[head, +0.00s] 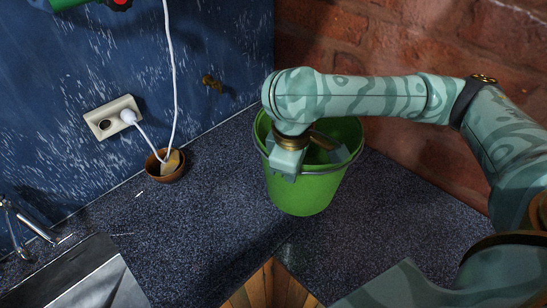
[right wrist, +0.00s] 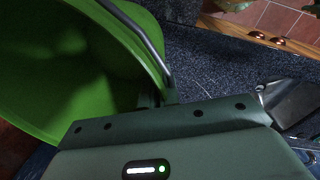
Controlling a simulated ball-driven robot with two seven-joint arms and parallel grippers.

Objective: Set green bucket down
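The green bucket (head: 305,195) is upright at the counter's back corner and seems to rest on the counter, though its base contact is hard to judge. Its grey handle (head: 333,170) lies down along the front rim. My right gripper (head: 308,160) is at the bucket's front-left rim, partly over the opening. In the right wrist view, the bucket (right wrist: 60,70) fills the left side and the handle (right wrist: 140,35) runs down to the gripper's edge. The fingertips are hidden there, so their grip is unclear. My left gripper is out of view.
The dark speckled counter (head: 190,215) is clear left of the bucket. A small brown pot (head: 166,172) stands near the blue wall, below a socket (head: 112,118) with a white cable. A sink (head: 75,280) and tap (head: 30,222) are at lower left. A brick wall (head: 420,40) rises behind.

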